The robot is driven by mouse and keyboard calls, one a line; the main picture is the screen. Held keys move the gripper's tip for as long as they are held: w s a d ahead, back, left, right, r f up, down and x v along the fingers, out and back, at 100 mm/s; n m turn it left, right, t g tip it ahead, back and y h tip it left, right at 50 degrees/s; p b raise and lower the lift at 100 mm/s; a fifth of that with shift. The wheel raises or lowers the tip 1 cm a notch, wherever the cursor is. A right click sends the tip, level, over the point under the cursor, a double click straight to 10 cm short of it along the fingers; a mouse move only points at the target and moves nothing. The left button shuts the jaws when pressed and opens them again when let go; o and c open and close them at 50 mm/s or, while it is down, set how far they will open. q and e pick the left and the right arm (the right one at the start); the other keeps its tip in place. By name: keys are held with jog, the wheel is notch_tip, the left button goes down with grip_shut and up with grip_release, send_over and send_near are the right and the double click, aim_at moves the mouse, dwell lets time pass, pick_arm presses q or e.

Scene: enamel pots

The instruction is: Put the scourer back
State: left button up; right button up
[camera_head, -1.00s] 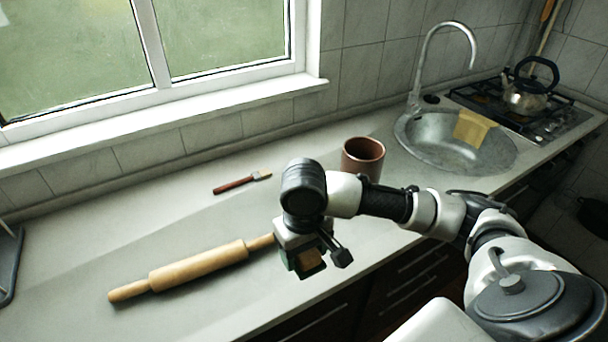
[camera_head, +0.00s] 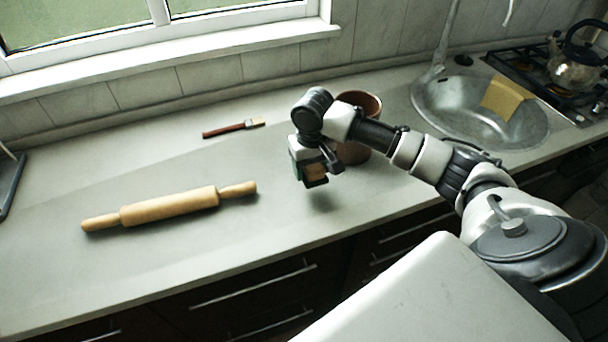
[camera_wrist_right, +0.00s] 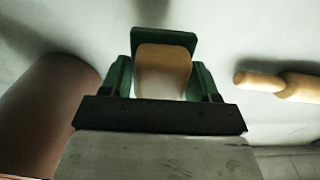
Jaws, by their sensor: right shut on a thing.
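The scourer (camera_head: 316,173), a small block with a tan side and a green side, is held in my right gripper (camera_head: 311,171). In the right wrist view the scourer (camera_wrist_right: 163,70) sits between the two fingers (camera_wrist_right: 163,82), which are shut on it. The gripper is above the counter, just left of and in front of the brown pot (camera_head: 370,103). A shadow lies on the counter below it. My forearm hides part of the pot. My left gripper is not in view.
A rolling pin (camera_head: 170,207) lies left of the gripper on the counter (camera_head: 250,235). A brush (camera_head: 233,128) lies behind it. The sink (camera_head: 455,105) with a yellow cloth (camera_head: 503,97) is at right, beside a kettle (camera_head: 575,66) on the hob. The front counter is clear.

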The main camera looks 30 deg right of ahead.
jog(key=w, duration=0.1)
jog(key=w+f, duration=0.1)
jog(key=shift+w+a+f, duration=0.1)
jog(key=shift+w+f, duration=0.2)
jog(key=shift+w, duration=0.05)
jog(key=shift+f, duration=2.05)
jog(key=shift+p, duration=0.3)
jog(key=o, duration=0.8)
jog(key=shift+f, duration=0.15)
jog(key=shift+o, duration=0.2)
notch_tip(320, 180, up, 12)
jog(key=shift+r+b, duration=0.2)
jog(key=shift+b, duration=0.1)
